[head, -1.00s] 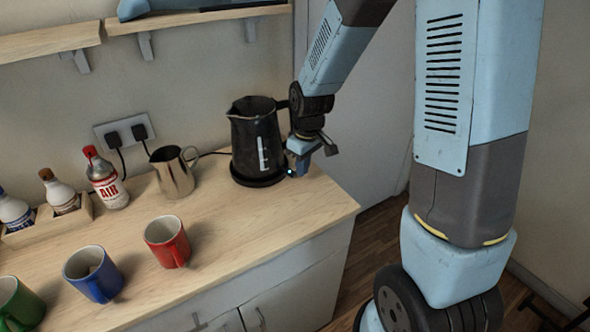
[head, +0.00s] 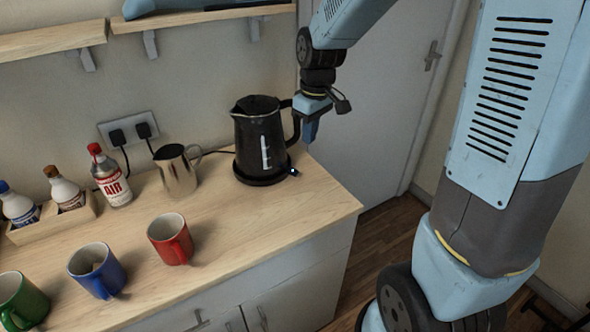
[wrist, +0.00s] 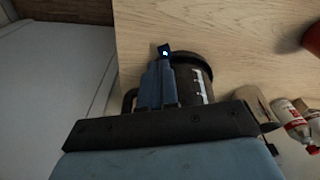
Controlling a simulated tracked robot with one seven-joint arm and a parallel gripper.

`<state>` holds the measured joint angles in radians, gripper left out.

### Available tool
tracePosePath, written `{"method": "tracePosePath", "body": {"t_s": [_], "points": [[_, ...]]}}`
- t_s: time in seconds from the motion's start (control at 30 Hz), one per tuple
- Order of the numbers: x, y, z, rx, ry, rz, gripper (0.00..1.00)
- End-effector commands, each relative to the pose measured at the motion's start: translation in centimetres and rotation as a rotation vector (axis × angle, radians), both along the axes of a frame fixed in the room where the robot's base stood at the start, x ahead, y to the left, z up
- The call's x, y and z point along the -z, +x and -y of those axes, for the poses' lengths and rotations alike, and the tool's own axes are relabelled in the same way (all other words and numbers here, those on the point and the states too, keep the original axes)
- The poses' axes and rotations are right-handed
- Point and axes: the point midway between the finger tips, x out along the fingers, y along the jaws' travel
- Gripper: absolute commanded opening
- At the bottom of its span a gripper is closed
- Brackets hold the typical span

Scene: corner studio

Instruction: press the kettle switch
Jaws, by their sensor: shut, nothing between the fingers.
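The black kettle (head: 257,139) stands upright on its round dark base (head: 262,178) near the counter's right end. Its switch (head: 293,172) is a small dark tab with a pale mark, sticking out from the base at the right. My gripper (head: 309,141) is shut and empty, pointing down beside the kettle's handle, above and slightly right of the switch. The fingers (wrist: 158,68) also show in the wrist view, covering part of the kettle.
A steel jug (head: 177,172) stands left of the kettle, near the wall sockets (head: 130,130). Red (head: 170,238), blue (head: 96,270) and green (head: 20,300) mugs line the counter's front. Bottles stand at the left. The counter (head: 310,215) in front of the kettle is clear.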

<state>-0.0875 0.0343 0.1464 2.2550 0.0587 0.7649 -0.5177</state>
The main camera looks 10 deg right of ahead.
Motion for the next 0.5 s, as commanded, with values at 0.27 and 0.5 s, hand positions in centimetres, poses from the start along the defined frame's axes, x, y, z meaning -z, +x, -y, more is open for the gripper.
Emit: {"method": "tracePosePath", "body": {"t_s": [0.27, 0.5], "points": [[-2.5, -0.1, 0.2, 0.001, -0.001, -0.001, 0.0], [-2.7, -0.1, 0.2, 0.001, 0.0, -0.001, 0.0]]}}
